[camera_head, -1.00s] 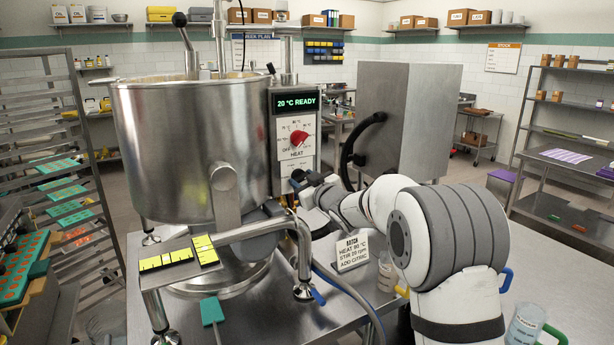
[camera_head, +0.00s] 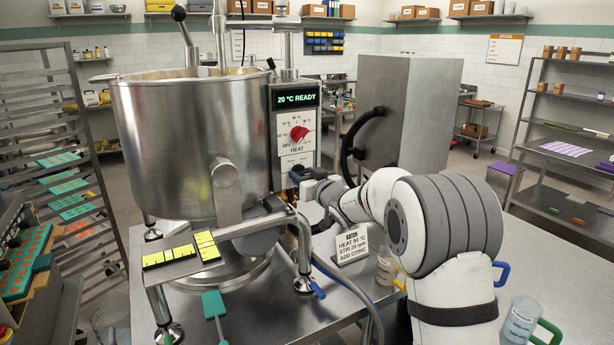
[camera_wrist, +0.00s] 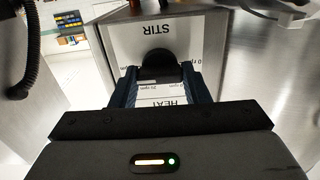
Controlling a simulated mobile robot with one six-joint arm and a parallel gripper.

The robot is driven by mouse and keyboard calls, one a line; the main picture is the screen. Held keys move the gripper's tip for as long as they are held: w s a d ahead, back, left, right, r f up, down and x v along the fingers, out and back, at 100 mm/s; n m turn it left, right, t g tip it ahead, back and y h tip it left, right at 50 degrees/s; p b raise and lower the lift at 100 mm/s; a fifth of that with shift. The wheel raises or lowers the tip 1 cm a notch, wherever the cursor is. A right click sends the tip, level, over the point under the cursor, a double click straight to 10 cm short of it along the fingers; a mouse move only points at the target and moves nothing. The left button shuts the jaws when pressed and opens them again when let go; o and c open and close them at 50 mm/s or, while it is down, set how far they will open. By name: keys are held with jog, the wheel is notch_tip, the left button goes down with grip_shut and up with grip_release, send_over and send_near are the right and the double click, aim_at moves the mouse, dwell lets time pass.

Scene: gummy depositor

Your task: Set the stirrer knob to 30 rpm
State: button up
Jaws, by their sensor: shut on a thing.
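The black stirrer knob (camera_wrist: 158,64) sits on a white panel marked STIR, seen upside down in the wrist view. Small rpm labels stand around it; 0 rpm shows at the right, and other figures are partly covered. My gripper (camera_wrist: 159,78) is shut on the knob, with one dark finger on each side. The knob's pointer cannot be made out. In the head view my gripper (camera_head: 297,176) is at the lower control panel, below the red HEAT knob (camera_head: 299,132), and the stirrer knob is hidden there.
The steel kettle (camera_head: 193,150) stands left of the panel. A steel cabinet (camera_head: 410,105) with a black hose stands at the right. A batch card (camera_head: 352,247) lists heat, stir and citric. A steel pipe (camera_head: 245,228) runs in front of the kettle. The display reads 20 °C READY.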

jog(key=shift+r, duration=0.15)
jog(key=o, duration=1)
jog(key=shift+b+v, duration=1.1)
jog(key=shift+v, duration=2.8)
jog(key=shift+w, duration=0.1)
jog(key=shift+d, duration=0.1)
